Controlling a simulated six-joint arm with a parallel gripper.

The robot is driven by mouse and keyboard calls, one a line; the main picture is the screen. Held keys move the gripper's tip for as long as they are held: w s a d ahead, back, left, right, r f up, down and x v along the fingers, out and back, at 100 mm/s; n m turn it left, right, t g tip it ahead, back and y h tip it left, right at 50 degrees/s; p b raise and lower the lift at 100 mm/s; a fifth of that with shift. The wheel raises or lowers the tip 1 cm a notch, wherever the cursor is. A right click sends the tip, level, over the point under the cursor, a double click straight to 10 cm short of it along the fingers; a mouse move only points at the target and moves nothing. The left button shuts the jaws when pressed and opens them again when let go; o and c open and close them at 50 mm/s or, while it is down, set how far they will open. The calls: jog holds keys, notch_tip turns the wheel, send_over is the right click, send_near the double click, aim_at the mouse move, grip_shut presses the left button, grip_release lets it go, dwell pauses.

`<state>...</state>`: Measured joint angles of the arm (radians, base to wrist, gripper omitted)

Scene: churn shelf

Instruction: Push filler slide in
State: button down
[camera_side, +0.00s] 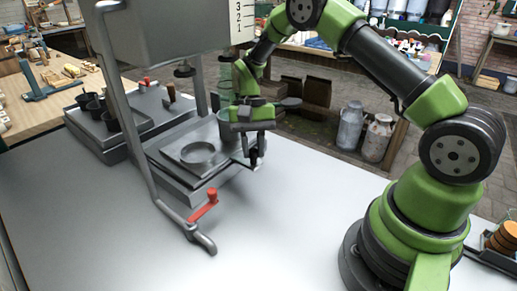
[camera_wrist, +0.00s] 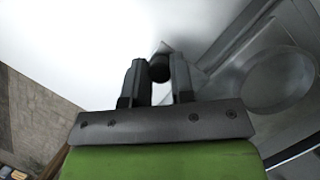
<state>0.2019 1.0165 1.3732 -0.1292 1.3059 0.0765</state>
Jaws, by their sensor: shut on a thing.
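The filler slide (camera_side: 178,152) is a flat grey metal plate with a round ring-shaped recess (camera_side: 198,164), lying on a stepped metal base in the side view. The recess shows at the right of the wrist view (camera_wrist: 278,80). A dark knob (camera_wrist: 160,67) stands at the slide's right-hand end. My gripper (camera_side: 254,152) points down there, with its fingers shut on the knob, one on either side in the wrist view (camera_wrist: 158,76). The fingers partly hide the knob in the side view.
A bent grey bar with a red-handled crank (camera_side: 204,205) stands in front of the base. Several dark cups (camera_side: 97,106) sit on a tray at left. A large grey housing (camera_side: 165,30) overhangs the slide. The front tabletop is clear.

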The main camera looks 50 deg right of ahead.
jog(key=shift+w, duration=0.3)
jog(key=c, duration=1)
grip_release()
jog(key=shift+s, duration=0.1)
jog(key=shift+r, duration=0.15)
notch_tip(320, 180, up, 9)
jog(key=shift+r, duration=0.4)
